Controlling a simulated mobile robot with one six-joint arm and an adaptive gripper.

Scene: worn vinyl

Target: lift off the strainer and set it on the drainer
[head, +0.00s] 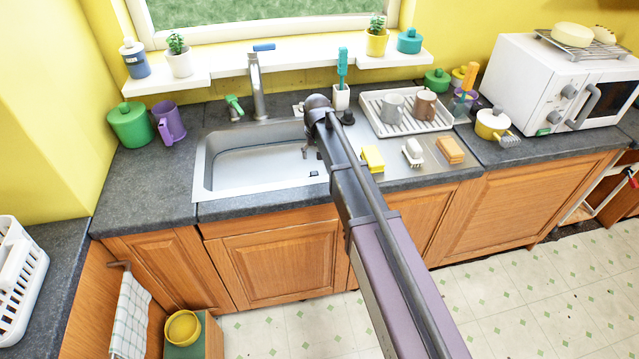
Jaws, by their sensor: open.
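The drainer (377,123) is a light ridged tray to the right of the sink, with a grey mug and a brown mug on it. My arm reaches over the sink (240,165), and my gripper (306,153) points down above the right part of the basin. It is small in the view; it is open, and I see nothing held in it. A small dark detail (313,174) shows in the basin just below the gripper; I cannot tell whether it is the strainer. My arm hides part of the sink's right side.
The tap (257,85) stands behind the basin, left of my gripper. A yellow sponge (373,158), a white-topped brush (412,152) and an orange-brown block (450,151) lie in front of the drainer. A white microwave (525,75) stands at right.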

